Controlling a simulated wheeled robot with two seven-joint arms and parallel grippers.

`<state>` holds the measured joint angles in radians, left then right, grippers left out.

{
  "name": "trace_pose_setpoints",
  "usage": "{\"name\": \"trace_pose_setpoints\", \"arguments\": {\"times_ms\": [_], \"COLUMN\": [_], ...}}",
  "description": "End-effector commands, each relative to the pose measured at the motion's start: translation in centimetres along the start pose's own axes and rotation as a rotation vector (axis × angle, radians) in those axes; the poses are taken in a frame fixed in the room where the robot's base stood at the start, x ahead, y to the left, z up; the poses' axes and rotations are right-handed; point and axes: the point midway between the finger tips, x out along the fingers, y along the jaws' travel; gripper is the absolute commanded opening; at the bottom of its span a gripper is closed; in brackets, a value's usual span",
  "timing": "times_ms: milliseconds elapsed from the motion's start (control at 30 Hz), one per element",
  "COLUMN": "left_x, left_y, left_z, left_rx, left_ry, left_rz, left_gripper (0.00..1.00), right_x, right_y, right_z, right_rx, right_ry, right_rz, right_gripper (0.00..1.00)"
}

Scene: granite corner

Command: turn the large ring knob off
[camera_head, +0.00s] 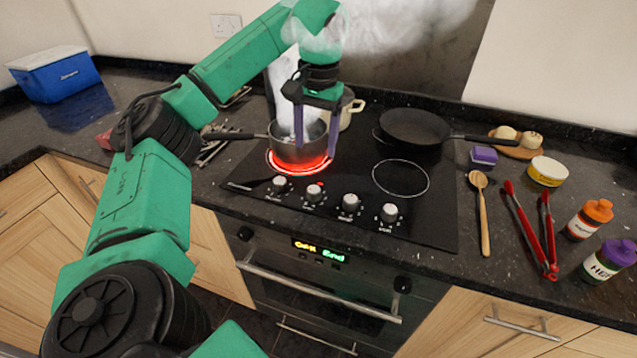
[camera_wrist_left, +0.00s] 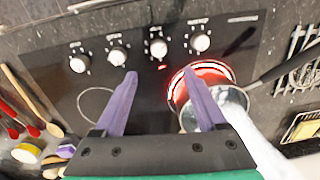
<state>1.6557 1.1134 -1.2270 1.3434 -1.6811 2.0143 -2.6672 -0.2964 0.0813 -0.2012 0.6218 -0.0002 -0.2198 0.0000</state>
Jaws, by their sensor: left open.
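Four knobs line the hob's front edge: the first (camera_head: 279,184), second (camera_head: 314,193), third (camera_head: 350,203) and fourth (camera_head: 389,212) from the left. A small red light glows beside the second knob, which also shows in the left wrist view (camera_wrist_left: 158,47). Their labels are too small to read, so I cannot tell which is the large ring's. The front-left ring (camera_head: 298,170) glows red under a steaming steel saucepan (camera_head: 296,152). My left gripper (camera_head: 315,148) is open and empty, pointing down above the hob beside the saucepan, behind the second knob. My right gripper is out of view.
A cream pot (camera_head: 347,112) stands behind the gripper and a frying pan (camera_head: 415,127) at the back right. The front-right ring (camera_head: 400,177) is dark and bare. A wooden spoon (camera_head: 482,215), red tongs (camera_head: 530,230) and bottles lie or stand right of the hob.

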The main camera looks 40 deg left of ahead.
Motion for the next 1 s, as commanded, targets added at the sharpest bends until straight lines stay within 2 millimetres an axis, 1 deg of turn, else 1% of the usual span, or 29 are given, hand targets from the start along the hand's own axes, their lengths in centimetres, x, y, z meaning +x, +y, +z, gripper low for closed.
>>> {"name": "trace_pose_setpoints", "arguments": {"times_ms": [33, 167, 200, 233, 400, 500, 600, 833, 867, 900, 967, 1000], "left_x": [2.1, 5.8, 6.0, 6.7, 10.7, 12.3, 13.0, 13.2, 13.2, 13.2, 13.2, 13.2], "left_y": [0.1, 0.2, 0.0, 0.0, 0.1, 0.2, 0.2, 0.2, 0.2, 0.2, 0.2, 0.2], "left_z": [0.0, 0.0, 0.1, 0.1, 0.1, 0.0, 0.0, 0.0, 0.0, 0.0, 0.0, 0.0], "left_rx": [0.000, 0.000, -0.001, -0.002, 0.001, 0.001, 0.001, 0.001, 0.001, 0.001, 0.001, 0.001], "left_ry": [-0.003, -0.003, -0.003, -0.004, -0.003, 0.000, 0.002, 0.002, 0.002, 0.002, 0.002, 0.002], "left_rz": [-0.001, 0.001, -0.001, -0.002, 0.001, 0.002, 0.003, 0.004, 0.004, 0.004, 0.004, 0.004], "left_gripper": [0.74, 0.74, 0.74, 0.74, 0.74, 0.74, 0.74, 0.74, 0.66, 0.51, 0.28, 0.12], "right_x": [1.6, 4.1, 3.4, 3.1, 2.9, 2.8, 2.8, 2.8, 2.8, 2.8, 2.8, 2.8], "right_y": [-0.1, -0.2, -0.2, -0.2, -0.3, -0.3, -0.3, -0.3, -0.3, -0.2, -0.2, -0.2], "right_z": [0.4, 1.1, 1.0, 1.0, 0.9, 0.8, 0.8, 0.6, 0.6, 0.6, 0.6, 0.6], "right_rx": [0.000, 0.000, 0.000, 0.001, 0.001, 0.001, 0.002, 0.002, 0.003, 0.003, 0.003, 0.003], "right_ry": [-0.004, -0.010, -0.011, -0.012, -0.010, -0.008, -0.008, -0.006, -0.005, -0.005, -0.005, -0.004], "right_rz": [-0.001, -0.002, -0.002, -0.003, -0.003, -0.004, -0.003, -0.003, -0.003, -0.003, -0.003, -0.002], "right_gripper": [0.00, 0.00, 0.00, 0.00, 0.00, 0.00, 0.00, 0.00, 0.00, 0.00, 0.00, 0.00]}}
